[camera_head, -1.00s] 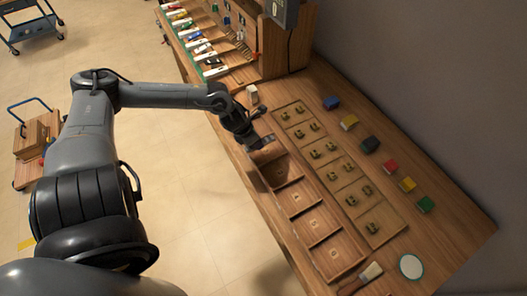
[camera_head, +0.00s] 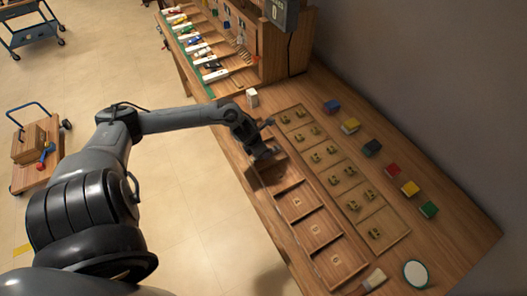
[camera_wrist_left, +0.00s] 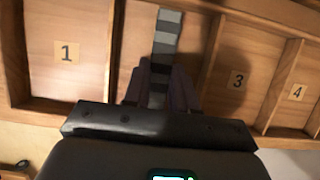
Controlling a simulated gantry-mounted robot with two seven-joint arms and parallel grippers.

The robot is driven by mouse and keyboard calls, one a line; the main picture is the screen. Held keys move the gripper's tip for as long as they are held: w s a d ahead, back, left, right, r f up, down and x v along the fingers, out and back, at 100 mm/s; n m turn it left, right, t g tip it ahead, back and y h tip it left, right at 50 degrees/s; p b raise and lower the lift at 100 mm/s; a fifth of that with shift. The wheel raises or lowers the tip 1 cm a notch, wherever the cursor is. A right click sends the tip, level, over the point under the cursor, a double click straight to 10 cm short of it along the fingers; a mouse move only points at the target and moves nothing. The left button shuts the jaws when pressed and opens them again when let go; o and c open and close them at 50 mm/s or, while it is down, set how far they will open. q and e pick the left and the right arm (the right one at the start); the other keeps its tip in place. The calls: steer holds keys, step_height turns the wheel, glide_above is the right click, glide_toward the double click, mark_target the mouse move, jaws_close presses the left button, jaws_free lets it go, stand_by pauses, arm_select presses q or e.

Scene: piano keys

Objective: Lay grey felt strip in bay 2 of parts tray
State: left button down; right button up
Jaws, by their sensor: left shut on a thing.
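The strip points away from the gripper, over the bay between those labelled 1 (camera_wrist_left: 67,52) and 3 (camera_wrist_left: 237,80). That bay's own label is hidden. I cannot tell whether the strip touches the tray floor. My right gripper is in neither view.
A board of small brass-coloured parts (camera_head: 350,180) lies along the tray's right side. Several coloured blocks (camera_head: 372,147) line the back. A white block (camera_head: 252,97) stands beyond the gripper. A brush (camera_head: 374,279) and a round white disc (camera_head: 415,273) lie at the near end.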

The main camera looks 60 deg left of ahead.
arm_select(q)
steer(key=c, duration=1.4)
jaws_free()
steer(key=shift+f, duration=0.1)
steer(key=o, duration=0.5)
